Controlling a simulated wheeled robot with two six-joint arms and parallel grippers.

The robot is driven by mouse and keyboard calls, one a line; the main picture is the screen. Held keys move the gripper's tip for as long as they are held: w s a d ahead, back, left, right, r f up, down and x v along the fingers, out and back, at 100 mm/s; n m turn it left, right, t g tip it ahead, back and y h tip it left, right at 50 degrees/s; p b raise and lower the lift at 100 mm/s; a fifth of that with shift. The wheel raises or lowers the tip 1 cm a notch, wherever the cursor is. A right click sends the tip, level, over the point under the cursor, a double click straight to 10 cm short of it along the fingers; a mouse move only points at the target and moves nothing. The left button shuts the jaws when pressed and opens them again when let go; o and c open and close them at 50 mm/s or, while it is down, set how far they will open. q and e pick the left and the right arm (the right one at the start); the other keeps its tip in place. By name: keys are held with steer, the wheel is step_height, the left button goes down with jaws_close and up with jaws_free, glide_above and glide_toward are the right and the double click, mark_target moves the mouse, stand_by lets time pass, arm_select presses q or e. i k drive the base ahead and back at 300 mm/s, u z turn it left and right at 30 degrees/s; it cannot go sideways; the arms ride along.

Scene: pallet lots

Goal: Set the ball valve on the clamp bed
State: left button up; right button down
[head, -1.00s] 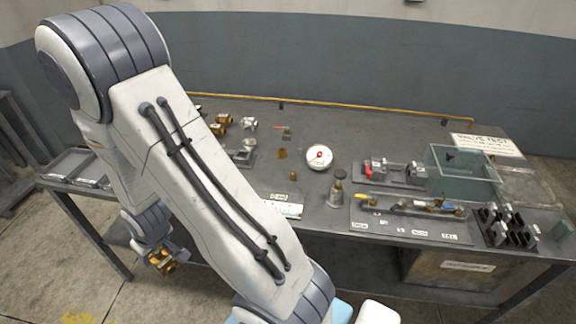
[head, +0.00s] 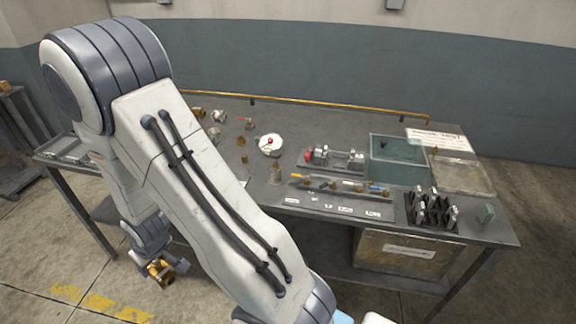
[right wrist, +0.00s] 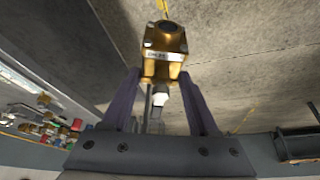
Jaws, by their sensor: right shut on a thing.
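My right gripper (head: 165,276) hangs off the table's front left side, over the concrete floor. It is shut on the ball valve (right wrist: 163,55), a brass body with a light label strip; the valve also shows small in the head view (head: 158,270). In the right wrist view the two fingers (right wrist: 160,98) flank the valve's lower end. The clamp bed (head: 336,158), a grey fixture with a red part at its left end, sits on the table toward the right, well away from the gripper. My left gripper is not in view.
The dark table (head: 300,118) carries a round white gauge (head: 271,145), a teal bin (head: 398,160), a labelled board (head: 330,204) and a rack of dark parts (head: 431,209). Brass fittings stand at the left. A crate (head: 403,257) sits under the table. My right arm hides the table's front left.

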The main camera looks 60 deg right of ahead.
mark_target(337, 163)
steer(key=u, duration=0.05)
steer(key=k, duration=0.4)
steer(key=z, duration=1.65)
